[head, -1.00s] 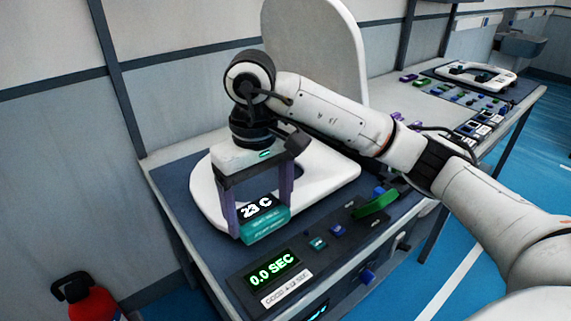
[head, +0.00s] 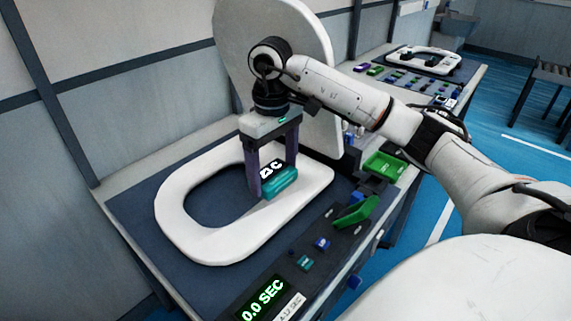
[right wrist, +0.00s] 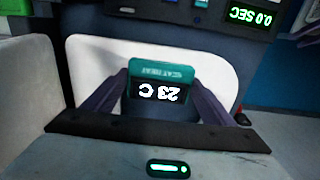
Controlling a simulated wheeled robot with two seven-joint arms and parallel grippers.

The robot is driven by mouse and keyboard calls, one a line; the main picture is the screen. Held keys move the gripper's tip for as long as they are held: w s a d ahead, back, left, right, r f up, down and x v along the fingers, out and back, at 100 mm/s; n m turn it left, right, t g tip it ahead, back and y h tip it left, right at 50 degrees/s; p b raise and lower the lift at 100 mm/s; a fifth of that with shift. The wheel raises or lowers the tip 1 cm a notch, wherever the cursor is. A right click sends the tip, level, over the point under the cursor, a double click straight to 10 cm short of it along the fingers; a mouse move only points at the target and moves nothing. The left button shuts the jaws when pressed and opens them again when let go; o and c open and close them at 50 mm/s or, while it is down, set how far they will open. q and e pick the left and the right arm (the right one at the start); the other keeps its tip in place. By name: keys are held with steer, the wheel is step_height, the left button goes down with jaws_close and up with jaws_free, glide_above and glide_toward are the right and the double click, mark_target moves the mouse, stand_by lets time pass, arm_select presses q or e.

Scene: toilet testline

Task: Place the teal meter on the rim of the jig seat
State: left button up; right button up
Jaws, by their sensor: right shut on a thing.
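The teal meter (head: 280,182), a small block with a dark display, is between the fingers of my right gripper (head: 268,185). In the right wrist view the meter (right wrist: 160,83) shows "23 C" upside down, with a purple finger at each side. My right gripper is shut on it and points down. The white jig seat (head: 185,232) is a ring lying on the dark bench top, with its lid raised behind. The meter appears over the right part of the rim; whether it touches the rim cannot be told. My left gripper is not in view.
A control panel with a "0.0 SEC" display (head: 264,300), small buttons and a green lever (head: 356,212) lies in front of the seat. A green tray (head: 385,165) stands at right. Another bench (head: 425,75) with a second seat is farther back.

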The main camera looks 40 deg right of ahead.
mark_target(284, 166)
steer(key=d, duration=0.3)
steer(key=shift+w+d+r, duration=0.1)
steer(key=shift+w+d, duration=0.1)
steer(key=shift+d, duration=0.15)
step_height(284, 166, down, 3)
steer(key=shift+a+r+p, duration=0.1)
steer(key=shift+r+p, duration=0.1)
steer(key=shift+p, duration=0.15)
steer(key=shift+f, duration=0.25)
step_height(284, 166, down, 3)
steer(key=shift+f+p, duration=0.1)
steer(key=shift+p, duration=0.2)
steer(key=shift+f, duration=0.4)
steer(key=shift+f, duration=0.1)
